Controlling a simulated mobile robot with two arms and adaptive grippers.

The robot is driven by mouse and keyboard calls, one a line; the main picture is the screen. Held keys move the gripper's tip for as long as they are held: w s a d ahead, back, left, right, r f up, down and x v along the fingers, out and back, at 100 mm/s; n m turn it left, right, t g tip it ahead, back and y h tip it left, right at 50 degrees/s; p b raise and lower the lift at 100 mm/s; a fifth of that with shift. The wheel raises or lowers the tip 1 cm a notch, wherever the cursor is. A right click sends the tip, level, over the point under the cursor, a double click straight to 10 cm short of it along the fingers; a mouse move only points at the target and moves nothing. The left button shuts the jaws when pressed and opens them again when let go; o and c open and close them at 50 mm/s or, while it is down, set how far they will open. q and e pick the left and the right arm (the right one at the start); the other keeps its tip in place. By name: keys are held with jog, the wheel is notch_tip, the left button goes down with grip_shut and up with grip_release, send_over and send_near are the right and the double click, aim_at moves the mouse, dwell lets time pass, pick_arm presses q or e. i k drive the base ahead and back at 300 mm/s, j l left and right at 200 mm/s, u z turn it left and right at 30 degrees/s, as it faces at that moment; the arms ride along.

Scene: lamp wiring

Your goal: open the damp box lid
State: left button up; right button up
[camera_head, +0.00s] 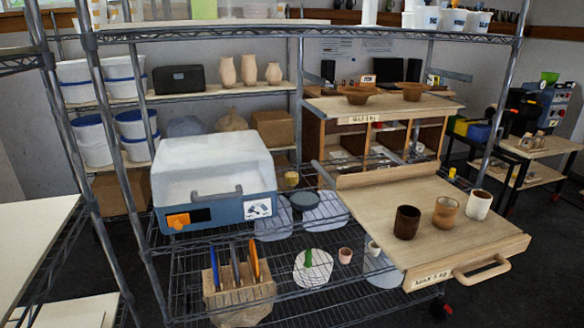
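The damp box appears to be the blue bin (217,216) with a cloudy white lid (212,160), standing on the wire shelf left of centre. The lid sits down on the bin and looks shut. A grey handle (216,193) is at the lid's front edge. An orange patch (178,220) and a picture label (258,208) are on the bin's front. Neither of my grippers is in view.
A wire shelf post (117,150) rises just left of the bin. A wooden board (425,215) with three cups juts out at right. A wooden tool block (239,293) stands below in front.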

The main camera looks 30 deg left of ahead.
aim_at(239, 141)
jog(key=u, duration=1.55)
